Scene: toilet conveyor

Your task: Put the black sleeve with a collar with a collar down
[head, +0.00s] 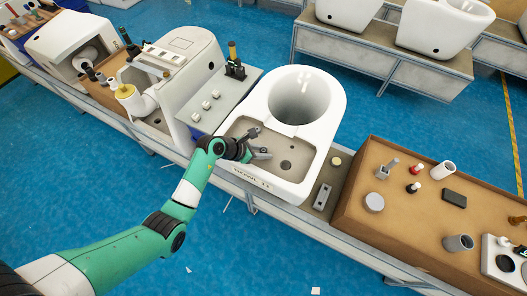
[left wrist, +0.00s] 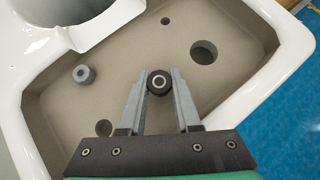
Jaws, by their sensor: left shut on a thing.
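My left gripper (head: 259,143) is over the recessed grey deck of a white toilet (head: 325,103). In the left wrist view, the gripper (left wrist: 160,79) is shut on the black sleeve with a collar (left wrist: 159,83), whose round end with a pale ring faces the camera. The sleeve is between the fingertips above the deck (left wrist: 135,40); I cannot tell whether it touches it. The sleeve is too small to make out in the head view. My right gripper is not in view.
A grey collared part (left wrist: 84,74) stands in the recess, left of the fingers. A large hole (left wrist: 203,51) and smaller holes lie around. The toilet's raised white rim borders the deck. A brown workbench (head: 408,207) with several small parts stands to the right.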

